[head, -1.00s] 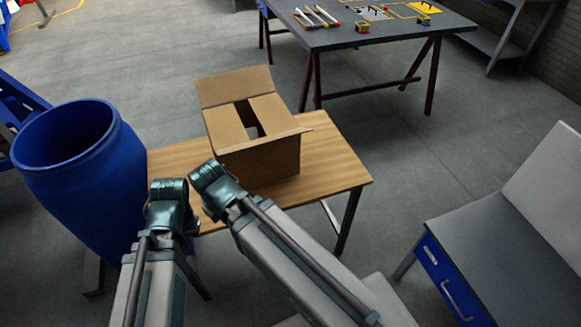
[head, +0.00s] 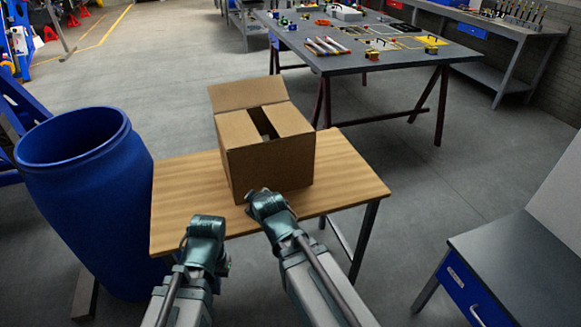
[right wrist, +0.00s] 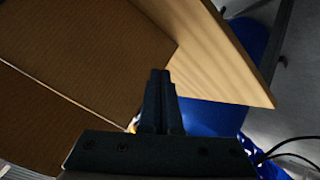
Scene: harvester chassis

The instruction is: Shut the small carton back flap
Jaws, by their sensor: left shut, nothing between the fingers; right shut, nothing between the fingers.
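The open brown carton (head: 270,170) stands on the wooden table. Its back flap (head: 248,93) stands up, leaning backward. The left flap (head: 238,129) and right flap (head: 291,119) lie folded inward with a dark gap between them. My left gripper (head: 206,226) is shut and empty, in front and to the left of the carton. My right gripper (head: 262,200) is close to the carton's lower front; I cannot tell whether it touches. In the right wrist view its fingers (right wrist: 158,100) are shut and empty, with brown cardboard (right wrist: 80,60) at the left.
A blue barrel (head: 85,190) stands left of the wooden table (head: 350,180). A grey workbench (head: 370,60) with tools is behind. A grey desk with a blue drawer (head: 467,290) is at the right. Bare floor lies between them.

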